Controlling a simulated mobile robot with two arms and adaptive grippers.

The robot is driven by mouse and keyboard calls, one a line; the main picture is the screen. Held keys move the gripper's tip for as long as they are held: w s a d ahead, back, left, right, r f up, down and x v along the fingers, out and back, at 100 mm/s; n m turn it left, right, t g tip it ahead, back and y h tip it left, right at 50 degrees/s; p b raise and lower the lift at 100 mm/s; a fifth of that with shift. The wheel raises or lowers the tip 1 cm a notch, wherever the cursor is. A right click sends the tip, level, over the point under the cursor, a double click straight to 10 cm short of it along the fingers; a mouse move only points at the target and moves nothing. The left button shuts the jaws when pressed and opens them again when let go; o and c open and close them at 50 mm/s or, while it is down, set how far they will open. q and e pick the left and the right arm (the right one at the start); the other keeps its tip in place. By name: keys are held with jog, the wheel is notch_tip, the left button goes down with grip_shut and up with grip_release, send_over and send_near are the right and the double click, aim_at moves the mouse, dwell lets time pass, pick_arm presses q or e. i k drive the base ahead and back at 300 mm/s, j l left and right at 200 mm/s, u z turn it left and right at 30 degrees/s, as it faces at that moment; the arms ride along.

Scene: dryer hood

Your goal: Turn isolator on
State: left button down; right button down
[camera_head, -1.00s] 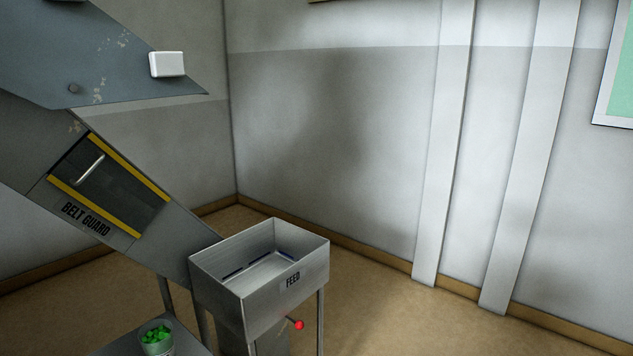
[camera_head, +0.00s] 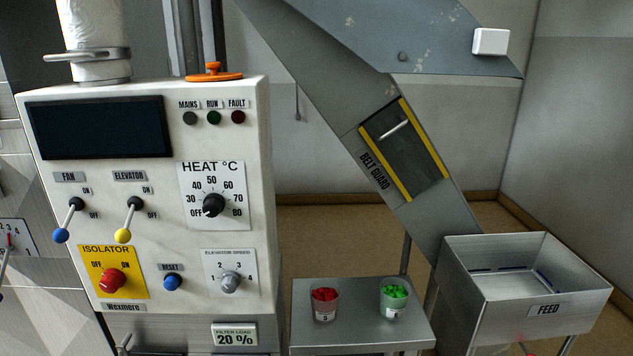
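The isolator (camera_head: 112,281) is a red rotary knob on a yellow plate at the lower left of the white control panel (camera_head: 150,228). OFF is printed to the upper left of the knob and ON to the upper right. I cannot tell clearly which mark the knob points to. The MAINS lamp (camera_head: 190,118) looks dark, as do the RUN lamp (camera_head: 213,117) and the FAULT lamp (camera_head: 238,117). The display (camera_head: 98,127) is dark. Neither of my grippers is in view.
Fan and elevator levers, a heat dial (camera_head: 213,205), a blue reset button (camera_head: 172,282) and an elevator speed knob (camera_head: 230,282) surround the isolator. A small table (camera_head: 360,336) with red and green cups stands right of the panel. The feed hopper (camera_head: 548,311) is further right.

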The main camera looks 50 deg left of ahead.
aim_at(112, 280)
jog(key=u, duration=2.35)
